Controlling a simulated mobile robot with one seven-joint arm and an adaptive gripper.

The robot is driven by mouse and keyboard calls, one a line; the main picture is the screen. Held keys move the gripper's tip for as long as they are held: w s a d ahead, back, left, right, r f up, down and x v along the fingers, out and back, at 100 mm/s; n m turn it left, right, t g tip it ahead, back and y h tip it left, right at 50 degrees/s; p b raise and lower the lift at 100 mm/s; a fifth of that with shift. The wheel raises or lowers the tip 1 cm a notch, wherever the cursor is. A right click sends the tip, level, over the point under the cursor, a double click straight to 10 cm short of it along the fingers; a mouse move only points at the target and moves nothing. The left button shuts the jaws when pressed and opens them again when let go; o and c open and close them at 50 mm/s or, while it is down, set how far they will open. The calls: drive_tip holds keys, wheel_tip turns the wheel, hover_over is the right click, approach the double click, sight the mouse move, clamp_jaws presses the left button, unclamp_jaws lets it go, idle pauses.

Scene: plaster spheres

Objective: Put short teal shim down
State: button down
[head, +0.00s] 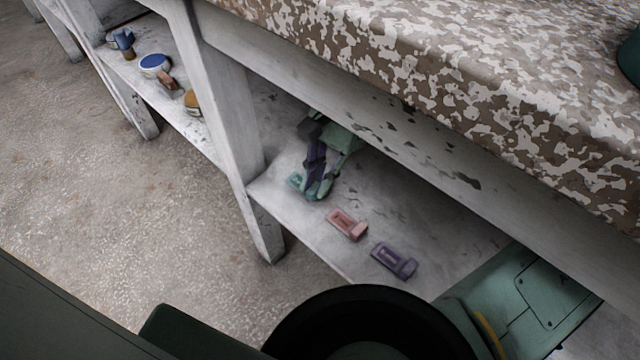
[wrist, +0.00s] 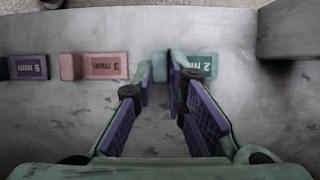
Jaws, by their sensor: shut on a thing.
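The short teal shim (wrist: 203,66), marked 2 mm, is at the tips of my gripper (wrist: 160,72). The purple-padded fingers are closed on its raised end block, and the labelled part sticks out to the right in the wrist view. In the head view the teal shim (head: 295,181) shows to the left of my gripper (head: 316,192), which partly hides it. It lies flat at or just over the pale lower shelf (head: 390,215), near the front edge. I cannot tell whether it touches the shelf.
A pink shim (head: 347,224) and a purple shim (head: 393,261) lie in a row along the shelf edge. A shelf leg (head: 228,110) stands close by on the left. The speckled top (head: 450,70) overhangs the shelf. The shelf behind the row is clear.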

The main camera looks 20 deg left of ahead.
drive_tip(key=shift+f, duration=0.8)
drive_tip(key=c, duration=1.6)
unclamp_jaws()
drive_tip(key=shift+f, duration=0.1)
drive_tip(key=p+v, duration=0.2)
drive_tip(key=v, duration=0.6)
drive_tip(key=shift+p, duration=0.4)
